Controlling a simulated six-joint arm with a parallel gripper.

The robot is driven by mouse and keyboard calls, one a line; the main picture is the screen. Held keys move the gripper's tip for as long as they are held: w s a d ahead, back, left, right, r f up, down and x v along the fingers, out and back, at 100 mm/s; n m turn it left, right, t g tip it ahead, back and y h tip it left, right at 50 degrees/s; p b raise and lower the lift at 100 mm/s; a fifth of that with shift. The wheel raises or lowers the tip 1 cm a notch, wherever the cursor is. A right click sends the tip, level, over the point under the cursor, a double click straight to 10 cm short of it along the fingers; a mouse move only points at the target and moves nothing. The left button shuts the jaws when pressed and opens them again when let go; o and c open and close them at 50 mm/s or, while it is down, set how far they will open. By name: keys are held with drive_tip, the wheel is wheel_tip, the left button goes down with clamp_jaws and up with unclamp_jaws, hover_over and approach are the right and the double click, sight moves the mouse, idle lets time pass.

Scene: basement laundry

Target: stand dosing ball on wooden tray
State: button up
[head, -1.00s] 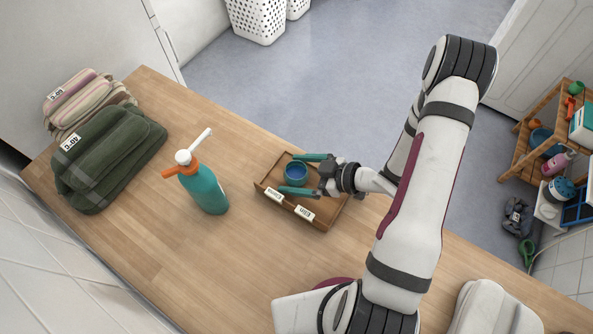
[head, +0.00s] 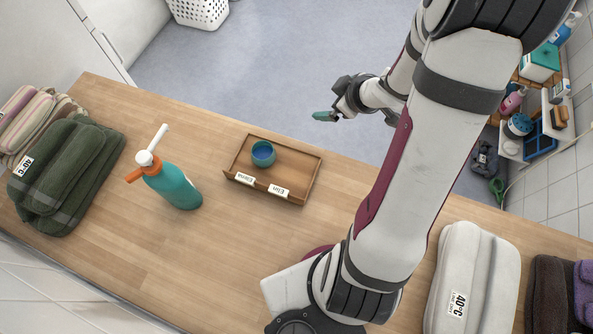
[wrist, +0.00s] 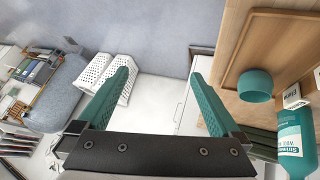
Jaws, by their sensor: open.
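The dosing ball, a small teal cup with a blue inside (head: 263,153), stands upright in the wooden tray (head: 300,165), towards its left end. The tray lies on the wooden worktop and has two name labels on its front edge. In the wrist view the ball (wrist: 255,86) and tray (wrist: 240,45) show at the right. My gripper (head: 318,116) is beyond the far edge of the worktop, up and right of the tray, clear of the ball. In the wrist view its teal fingers (wrist: 164,88) are apart with nothing between them.
Folded green towels (head: 68,175) and striped towels (head: 30,120) lie at the far left. A pale folded towel (head: 472,275) lies front right. White baskets (head: 200,12) stand on the floor behind. Worktop before the tray is bare.

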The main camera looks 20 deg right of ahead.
drive_tip(key=s+a+r+m+g+h, duration=0.1)
drive_tip(key=s+r+m+g+h, duration=0.2)
drive_tip(key=s+r+m+h, duration=0.45)
drive_tip(key=s+a+r+m+g+y, duration=0.2)
drive_tip(key=s+a+y, duration=0.2)
drive_tip(key=s+a, duration=0.3)
drive_tip(key=s+a+r+m+g+y, duration=0.2)
drive_tip(key=s+a+y, duration=0.2)
drive_tip(key=s+a, duration=0.3)
drive_tip(key=a, duration=0.4)
drive_tip(key=shift+s+a+r+m+g, duration=0.2)
drive_tip(key=shift+s+r+m+g, duration=0.1)
drive_tip(key=shift+r+m, duration=0.1)
